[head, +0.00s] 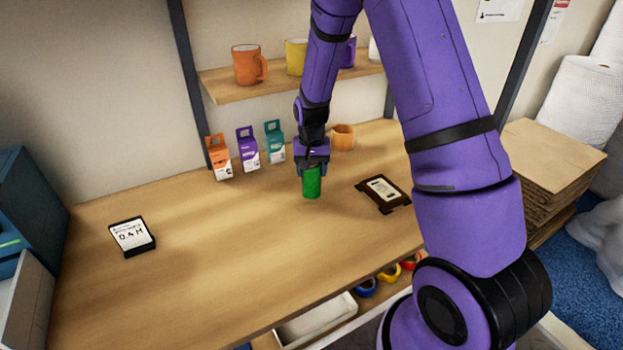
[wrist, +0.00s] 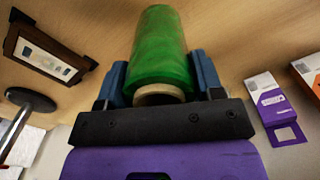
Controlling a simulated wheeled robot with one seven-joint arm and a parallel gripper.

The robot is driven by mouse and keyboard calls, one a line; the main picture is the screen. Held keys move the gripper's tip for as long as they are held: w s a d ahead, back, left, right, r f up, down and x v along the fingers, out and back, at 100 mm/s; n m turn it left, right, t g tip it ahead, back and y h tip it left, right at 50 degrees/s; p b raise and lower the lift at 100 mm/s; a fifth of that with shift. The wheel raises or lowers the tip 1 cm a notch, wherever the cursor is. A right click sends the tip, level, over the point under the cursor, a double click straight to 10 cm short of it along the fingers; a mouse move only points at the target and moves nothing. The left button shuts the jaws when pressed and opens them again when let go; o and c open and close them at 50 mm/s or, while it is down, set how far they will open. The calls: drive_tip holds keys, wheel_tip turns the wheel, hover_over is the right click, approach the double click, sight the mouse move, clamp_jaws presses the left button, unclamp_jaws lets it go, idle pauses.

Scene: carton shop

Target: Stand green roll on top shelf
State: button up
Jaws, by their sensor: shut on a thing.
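The green roll (head: 312,183) is upright in the jaws of my gripper (head: 312,164), over the middle of the workbench. I cannot tell whether its lower end touches the bench top. In the wrist view the green roll (wrist: 160,50) sits between the two blue fingers of my gripper (wrist: 160,82), with its pale core end toward the palm. The shelf (head: 290,83) above the back of the bench carries an orange mug (head: 248,65), a yellow mug (head: 296,56) and a purple mug (head: 348,52). Part of this shelf is hidden behind my arm.
Small cartons in orange (head: 219,157), purple (head: 248,148) and teal (head: 275,141) stand behind the roll, left of an orange-brown ring-shaped roll (head: 343,137). A dark frame (head: 383,193) lies to the right, a label device (head: 131,236) far left.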

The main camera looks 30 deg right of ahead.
sight(311, 178)
drive_tip(key=shift+w+d+f, duration=0.1)
drive_tip(key=shift+f, duration=1.65)
drive_tip(key=shift+f, duration=0.1)
drive_tip(key=o, duration=0.6)
drive_tip(key=shift+f, duration=0.1)
drive_tip(key=o, duration=0.5)
drive_tip(key=shift+c, duration=0.2)
